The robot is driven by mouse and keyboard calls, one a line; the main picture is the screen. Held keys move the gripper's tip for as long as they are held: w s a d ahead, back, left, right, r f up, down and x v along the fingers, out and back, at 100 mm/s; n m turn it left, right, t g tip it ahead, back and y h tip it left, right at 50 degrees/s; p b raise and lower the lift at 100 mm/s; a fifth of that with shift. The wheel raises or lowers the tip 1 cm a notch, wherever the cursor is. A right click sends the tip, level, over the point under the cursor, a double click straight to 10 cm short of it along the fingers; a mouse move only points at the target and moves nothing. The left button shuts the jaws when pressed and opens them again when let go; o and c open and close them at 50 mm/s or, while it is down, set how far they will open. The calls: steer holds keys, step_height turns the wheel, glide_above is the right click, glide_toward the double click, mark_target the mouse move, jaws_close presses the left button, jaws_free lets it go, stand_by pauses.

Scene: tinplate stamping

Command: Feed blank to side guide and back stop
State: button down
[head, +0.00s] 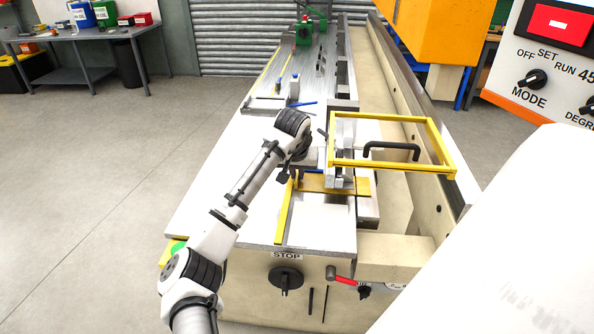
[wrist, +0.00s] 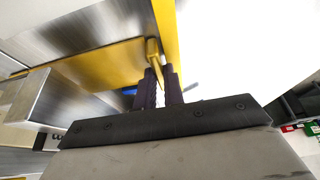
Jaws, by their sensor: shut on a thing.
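The blank, a gold-coloured flat sheet (head: 313,184), lies on the machine bed at the front end of the tooling. In the wrist view the blank (wrist: 100,68) reaches left from my fingers, partly under a metal block. My gripper (wrist: 163,88) is shut on a small raised yellow part at the blank's near edge. The side guide, a long yellow strip (head: 284,212), runs along the bed left of the blank; a yellow strip also shows close to my fingertips in the wrist view (wrist: 166,28). Any gap between blank and guide is unclear. The back stop cannot be made out.
A yellow guard frame (head: 440,150) with a black handle stands just right of the tooling. The bed's left part (head: 215,195) is bare. A control box (head: 550,70) and a white surface fill the right side. A bench (head: 85,35) stands far left.

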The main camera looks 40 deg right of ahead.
steer(key=shift+w+a, duration=0.15)
steer(key=shift+w, duration=0.05)
stand_by(0.8)
steer(key=shift+p, duration=0.9)
stand_by(0.5)
steer(key=c, duration=1.4)
jaws_free()
steer(key=shift+c, duration=0.2)
steer(key=b+v, duration=0.3)
steer(key=v, duration=1.1)
steer(key=shift+f, duration=0.1)
